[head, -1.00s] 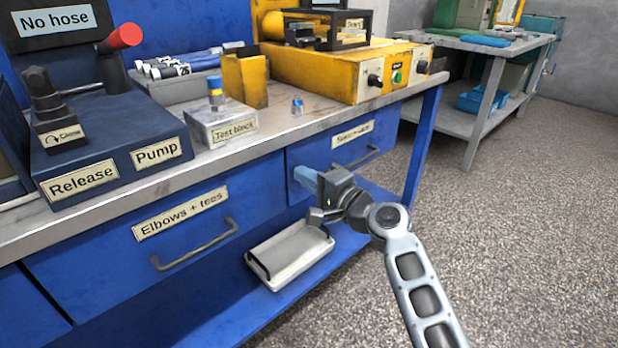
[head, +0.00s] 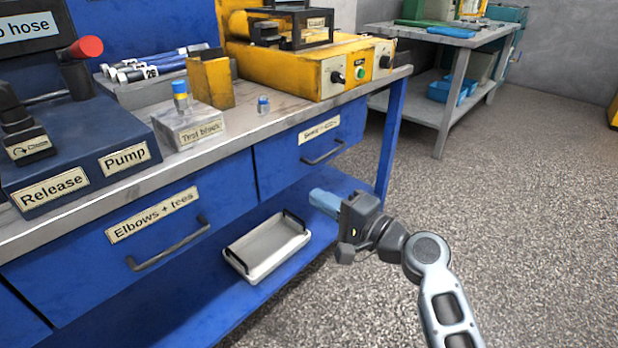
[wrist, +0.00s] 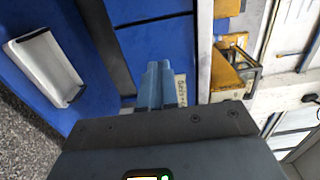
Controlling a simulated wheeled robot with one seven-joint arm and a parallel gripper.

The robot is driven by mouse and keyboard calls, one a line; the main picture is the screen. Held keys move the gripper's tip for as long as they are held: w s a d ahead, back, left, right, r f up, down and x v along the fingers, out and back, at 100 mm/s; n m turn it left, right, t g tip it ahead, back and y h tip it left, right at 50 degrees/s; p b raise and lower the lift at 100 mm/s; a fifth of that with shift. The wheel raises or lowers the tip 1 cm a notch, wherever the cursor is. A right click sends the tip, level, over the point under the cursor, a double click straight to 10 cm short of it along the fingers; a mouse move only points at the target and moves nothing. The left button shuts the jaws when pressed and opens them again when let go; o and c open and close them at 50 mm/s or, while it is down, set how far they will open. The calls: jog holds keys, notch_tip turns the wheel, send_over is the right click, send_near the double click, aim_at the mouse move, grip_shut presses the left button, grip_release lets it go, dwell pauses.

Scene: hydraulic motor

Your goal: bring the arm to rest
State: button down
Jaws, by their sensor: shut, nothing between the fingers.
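My gripper (head: 325,202) is in front of the blue bench, below the level of its top and near its right end. Its blue fingers are together and hold nothing. In the wrist view the closed fingers (wrist: 161,84) point toward the bench front and the labelled right drawer. My grey arm reaches in from the lower right of the head view. The gripper appears apart from the bench, though the exact gap is hard to tell.
A white tray (head: 267,249) sits on the lower blue shelf, left of my gripper. The drawers, "Elbows + tees" (head: 150,215) and the right one (head: 318,140), look shut. A yellow unit (head: 310,75) stands on the bench. Speckled floor (head: 520,200) to the right is clear.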

jog(key=s+d+f+t+h, duration=0.1)
jog(key=s+d+f+h, duration=0.25)
jog(key=s+f, duration=0.4)
jog(key=s+d+f+h, duration=0.35)
jog(key=s+f, duration=0.25)
jog(key=s, duration=0.3)
jog(key=s+d+n+h, duration=0.2)
jog(key=s+d, duration=0.2)
jog(key=s, duration=0.6)
jog(key=s+d+n+h, duration=0.1)
jog(key=s+d+h, duration=0.2)
jog(key=s, duration=0.7)
jog(key=s+d+r+n+t, duration=0.1)
jog(key=s+r+n, duration=0.2)
jog(key=s+r, duration=0.4)
jog(key=s+d+r+n, duration=0.2)
jog(key=s+r+n, duration=0.1)
jog(key=s+r, duration=0.3)
notch_tip(320, 180, up, 21)
jog(key=p, duration=2.1)
jog(key=shift+f+h, duration=0.2)
jog(key=shift+h, duration=0.2)
